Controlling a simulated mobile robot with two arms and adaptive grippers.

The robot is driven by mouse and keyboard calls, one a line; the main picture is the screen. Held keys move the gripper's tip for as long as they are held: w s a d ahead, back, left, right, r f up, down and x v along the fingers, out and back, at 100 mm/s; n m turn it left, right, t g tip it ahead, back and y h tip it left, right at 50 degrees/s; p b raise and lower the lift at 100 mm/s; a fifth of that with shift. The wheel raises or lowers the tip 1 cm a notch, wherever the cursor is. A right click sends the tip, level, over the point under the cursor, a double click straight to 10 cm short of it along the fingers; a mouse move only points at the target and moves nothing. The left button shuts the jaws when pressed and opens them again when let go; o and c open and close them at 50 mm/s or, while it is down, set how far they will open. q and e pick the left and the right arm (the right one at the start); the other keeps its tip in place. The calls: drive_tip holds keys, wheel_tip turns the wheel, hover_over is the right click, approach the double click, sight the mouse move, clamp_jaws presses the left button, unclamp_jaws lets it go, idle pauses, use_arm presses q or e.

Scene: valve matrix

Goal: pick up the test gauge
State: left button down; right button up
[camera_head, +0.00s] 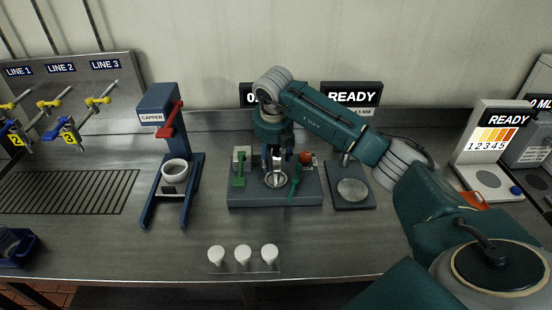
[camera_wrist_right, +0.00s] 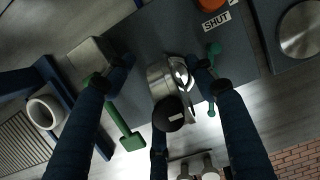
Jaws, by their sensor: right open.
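A shiny silver fitting with a black, labelled round end (camera_wrist_right: 168,114), which looks to be the test gauge, sits on the dark grey block in the right wrist view. In the head view its silver round part (camera_head: 275,180) shows at the middle of the block, partly hidden by my gripper. My right gripper (camera_head: 277,160) is over it, pointing down. In the wrist view its dark blue fingers (camera_wrist_right: 160,95) are spread around the fitting, with gaps on both sides. I cannot tell whether the lower finger touches it. My left gripper is not in view.
The block (camera_head: 250,199) carries a green handle (camera_head: 239,170), a green lever (camera_head: 295,183) and a red knob (camera_head: 306,158). The capper (camera_head: 157,117) stands left, a scale (camera_head: 352,190) right. Several white caps (camera_head: 243,254) line the front; the bench front is otherwise mostly clear.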

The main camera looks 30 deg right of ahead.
drive_tip(key=shift+f, duration=0.2)
drive_tip(key=shift+w, duration=0.1)
clamp_jaws()
drive_tip(key=shift+r, duration=0.1)
